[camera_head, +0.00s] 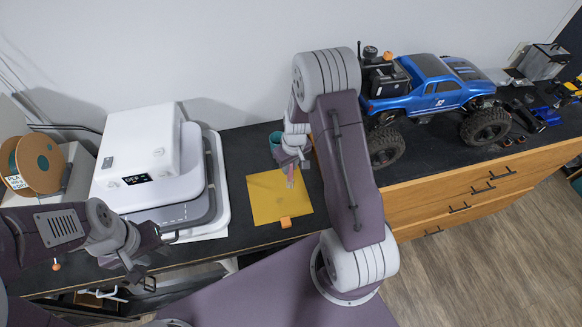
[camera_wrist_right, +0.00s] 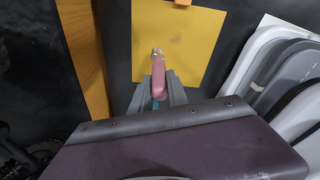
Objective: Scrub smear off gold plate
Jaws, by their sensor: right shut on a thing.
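The gold plate (camera_head: 262,205) lies flat on the dark worktop in the head view; its yellow surface also fills the upper middle of the right wrist view (camera_wrist_right: 205,40). My right gripper (camera_head: 291,168) is over the plate's far part, shut on a pink-handled tool (camera_wrist_right: 158,78) with a greyish tip. The tip lies over the plate in the wrist view; whether it touches I cannot tell.
A small orange block (camera_head: 286,222) sits at the plate's near edge. A blue RC truck (camera_head: 430,92) stands right, beyond my right arm.

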